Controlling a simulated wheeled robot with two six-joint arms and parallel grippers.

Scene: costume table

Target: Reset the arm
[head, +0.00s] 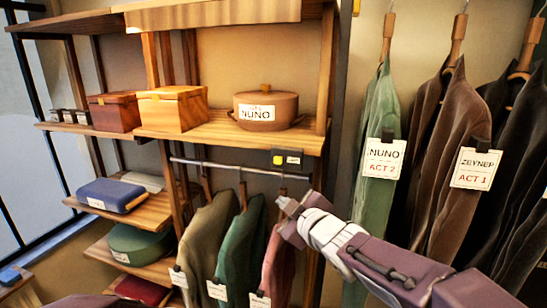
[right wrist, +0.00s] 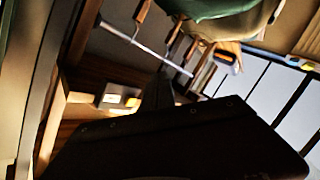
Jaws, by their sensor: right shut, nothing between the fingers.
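My right gripper (head: 286,207) comes in from the lower right in the head view. It is shut and empty, just below the metal rail (head: 235,169) and in front of the pink garment (head: 277,262), near its hanger. I cannot tell whether it touches anything. In the right wrist view, a large dark shape fills the lower middle, and the rail (right wrist: 140,45) shows at a tilt. My left gripper is not in view.
Olive (head: 205,240) and green (head: 240,245) garments hang beside the pink one. Shelves at left hold boxes (head: 172,110) and a round box labelled NUNO (head: 280,108). At right hang a green garment tagged NUNO ACT 2 (head: 380,110) and brown garments tagged ZEYNEP ACT 1 (head: 462,125).

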